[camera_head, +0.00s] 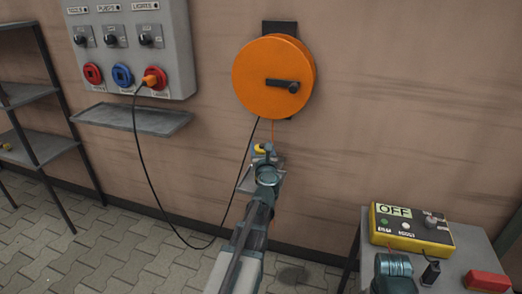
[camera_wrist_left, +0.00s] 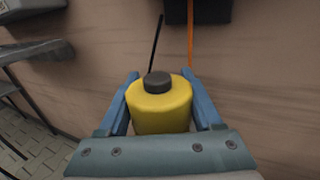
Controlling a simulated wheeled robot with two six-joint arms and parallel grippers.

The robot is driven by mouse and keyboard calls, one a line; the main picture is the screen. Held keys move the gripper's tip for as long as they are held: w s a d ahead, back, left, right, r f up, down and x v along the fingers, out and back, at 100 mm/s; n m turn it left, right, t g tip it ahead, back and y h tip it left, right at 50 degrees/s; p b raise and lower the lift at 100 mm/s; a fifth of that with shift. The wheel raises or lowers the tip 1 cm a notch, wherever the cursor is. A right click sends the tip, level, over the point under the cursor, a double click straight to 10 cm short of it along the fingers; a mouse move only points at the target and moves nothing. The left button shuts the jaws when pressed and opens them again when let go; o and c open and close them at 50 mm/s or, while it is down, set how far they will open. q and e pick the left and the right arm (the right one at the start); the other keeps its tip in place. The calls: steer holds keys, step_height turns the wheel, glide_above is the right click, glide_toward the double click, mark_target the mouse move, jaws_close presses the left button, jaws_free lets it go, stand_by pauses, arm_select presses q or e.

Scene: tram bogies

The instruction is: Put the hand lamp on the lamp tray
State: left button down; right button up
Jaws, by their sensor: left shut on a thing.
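My left gripper (camera_head: 263,149) is shut on a yellow body with a dark cap, which I take to be the hand lamp (camera_wrist_left: 162,106). In the left wrist view the lamp stands between the two blue fingers (camera_wrist_left: 160,100), cap up. In the head view only a little yellow shows, in front of the wall below the reel. A bare grey tray (camera_head: 135,119), possibly the lamp tray, is fixed to the wall under the switch panel, left of my gripper. A teal part of my right arm (camera_head: 394,266) shows at bottom right; its fingers cannot be made out.
An orange reel (camera_head: 272,78) hangs on the wall, with an orange cord running down. A black cable loops from an orange plug (camera_head: 154,78) in the panel (camera_head: 130,45). A grey shelf rack (camera_head: 40,145) stands left. A table (camera_head: 478,248) at right holds a yellow control box (camera_head: 410,232).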

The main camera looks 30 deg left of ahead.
arm_select(q)
steer(key=shift+f, duration=0.15)
steer(key=shift+c, duration=0.2)
jaws_free()
arm_select(e)
steer(key=shift+f, duration=0.1)
arm_select(q)
steer(key=shift+s+r, duration=0.1)
steer(key=shift+r, duration=0.15)
arm_select(e)
steer(key=shift+r, duration=0.2)
